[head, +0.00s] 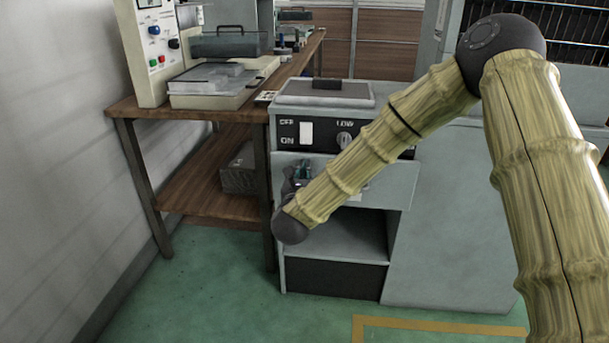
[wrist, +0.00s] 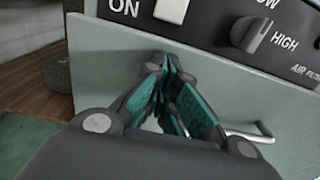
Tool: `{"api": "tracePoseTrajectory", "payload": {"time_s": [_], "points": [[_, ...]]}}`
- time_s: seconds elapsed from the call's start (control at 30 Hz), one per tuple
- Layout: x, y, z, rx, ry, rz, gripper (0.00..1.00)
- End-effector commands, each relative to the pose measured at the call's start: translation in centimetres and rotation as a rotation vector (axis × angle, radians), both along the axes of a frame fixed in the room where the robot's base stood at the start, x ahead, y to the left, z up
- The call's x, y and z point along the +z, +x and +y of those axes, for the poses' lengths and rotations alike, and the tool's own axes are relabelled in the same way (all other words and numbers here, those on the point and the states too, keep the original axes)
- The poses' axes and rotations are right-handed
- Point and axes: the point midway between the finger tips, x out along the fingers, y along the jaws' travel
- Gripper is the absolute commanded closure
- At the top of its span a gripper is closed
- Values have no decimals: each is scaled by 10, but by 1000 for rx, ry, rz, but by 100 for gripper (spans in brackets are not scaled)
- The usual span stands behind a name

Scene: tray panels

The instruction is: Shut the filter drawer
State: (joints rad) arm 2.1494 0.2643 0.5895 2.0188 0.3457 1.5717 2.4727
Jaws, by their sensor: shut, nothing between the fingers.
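The filter drawer's grey front (head: 393,184) is below the control panel of the grey cabinet. In the wrist view the drawer front (wrist: 105,70) fills the middle, with a bar handle (wrist: 250,133) partly hidden behind my gripper. The drawer front seems to stand a little forward of the panel, but how far is hard to tell. My gripper (wrist: 168,66) is shut and empty, its teal-padded fingers pointing at the drawer front's upper left part. In the head view my gripper (head: 302,170) is partly hidden by my wrist. I cannot tell whether the fingertips touch the front.
The control panel (head: 323,134) has a white switch and a knob (wrist: 258,35) just above the drawer. An open shelf space (head: 335,235) lies below. A wooden bench (head: 190,110) with instruments stands to the left. The green floor (head: 215,290) in front is clear.

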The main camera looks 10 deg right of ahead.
Motion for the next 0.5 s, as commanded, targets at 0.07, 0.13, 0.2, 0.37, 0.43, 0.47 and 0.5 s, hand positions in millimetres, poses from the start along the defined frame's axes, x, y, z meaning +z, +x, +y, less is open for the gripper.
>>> {"api": "tracePoseTrajectory", "payload": {"time_s": [0.07, 0.13, 0.2, 0.37, 0.43, 0.47, 0.5], "points": [[-2, 10, -5, -4, 4, 0, 100], [-2, 18, -7, -4, 4, -1, 100], [-2, 26, -9, -3, 3, -1, 100], [0, 35, -11, -2, 1, -1, 100], [1, 37, -12, -2, 0, -3, 100], [1, 37, -12, -2, 0, -3, 100], [2, 37, -12, -2, 0, -4, 100]]}}
